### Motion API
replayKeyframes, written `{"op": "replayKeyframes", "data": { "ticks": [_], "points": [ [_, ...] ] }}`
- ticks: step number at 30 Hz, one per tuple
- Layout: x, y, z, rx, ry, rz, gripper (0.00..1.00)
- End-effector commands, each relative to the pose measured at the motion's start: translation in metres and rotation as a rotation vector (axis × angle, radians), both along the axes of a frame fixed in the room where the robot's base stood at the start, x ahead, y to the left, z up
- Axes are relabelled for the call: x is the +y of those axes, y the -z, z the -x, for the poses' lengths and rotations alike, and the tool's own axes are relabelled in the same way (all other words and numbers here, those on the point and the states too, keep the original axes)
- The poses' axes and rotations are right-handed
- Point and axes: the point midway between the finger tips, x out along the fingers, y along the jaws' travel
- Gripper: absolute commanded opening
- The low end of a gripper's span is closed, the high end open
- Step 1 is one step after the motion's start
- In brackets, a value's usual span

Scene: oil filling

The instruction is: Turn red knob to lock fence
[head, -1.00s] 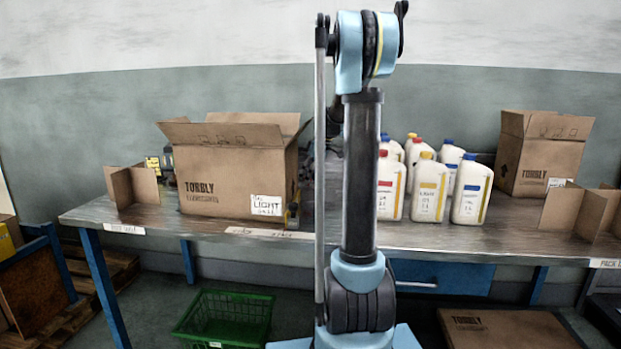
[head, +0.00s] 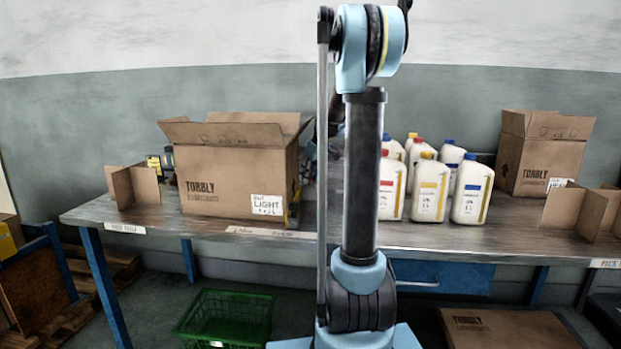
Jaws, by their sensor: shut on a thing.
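No red knob can be made out in the head view, and no fence is clearly visible. The open cardboard box (head: 228,178) and my own upright arm hide the middle of the table's back. A small part of my arm shows behind the upright link, between the box and the bottles. My gripper itself is hidden, so what it holds cannot be seen. A yellow and black item with a grey round part (head: 168,157) shows partly at the box's left; the box covers the rest.
White bottles (head: 429,190) with red, yellow and blue caps stand right of my arm on the table (head: 400,234). A second carton (head: 541,155) stands at the back right. Cardboard dividers (head: 134,187) stand at the left end. A green basket (head: 226,318) is below.

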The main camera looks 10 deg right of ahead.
Motion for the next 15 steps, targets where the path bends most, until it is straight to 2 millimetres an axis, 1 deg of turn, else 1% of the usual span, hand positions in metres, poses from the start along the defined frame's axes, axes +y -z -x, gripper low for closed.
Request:
{"op": "replayKeyframes", "data": {
  "ticks": [4, 12, 13, 14, 15],
  "points": [
    [0.0006, 0.0004, 0.0013, 0.001, 0.031, 0.0, 0.07],
    [0.0004, 0.0003, 0.0013, 0.001, 0.034, 0.0, 0.06],
    [0.0004, 0.0003, 0.0013, 0.001, 0.034, 0.0, 0.33],
    [0.0004, 0.0003, 0.0013, 0.001, 0.034, 0.0, 0.39],
    [0.0004, 0.0003, 0.0013, 0.001, 0.033, 0.0, 0.48]
  ]
}}
